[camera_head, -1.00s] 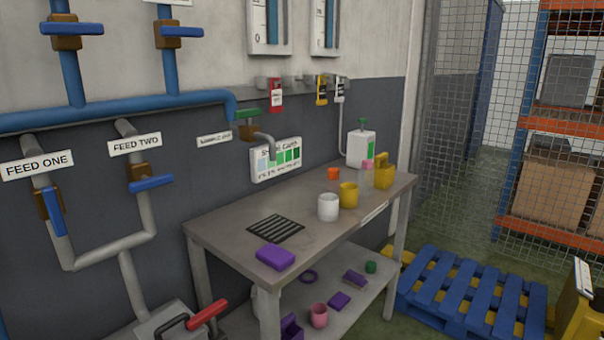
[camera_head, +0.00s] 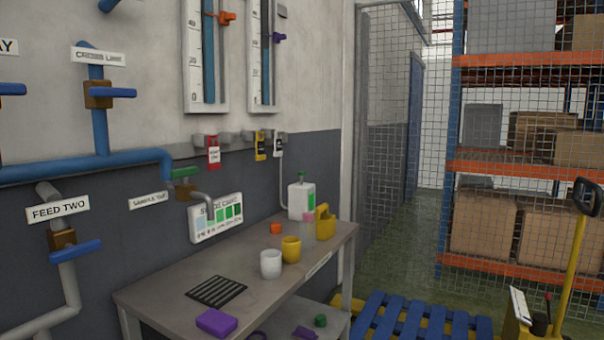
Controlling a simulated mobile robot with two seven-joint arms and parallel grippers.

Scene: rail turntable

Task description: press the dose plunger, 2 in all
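A white dosing bottle (camera_head: 301,199) with a green label stands upright at the far end of the workbench, against the wall. Neither of my grippers is in view.
The grey workbench (camera_head: 170,289) holds a white mug (camera_head: 271,264), a yellow mug (camera_head: 291,249), an orange cap (camera_head: 276,228) and a purple block (camera_head: 216,322). A blue pallet (camera_head: 415,322) and yellow pallet truck (camera_head: 556,290) occupy floor at right. Pipes and valves line the left wall.

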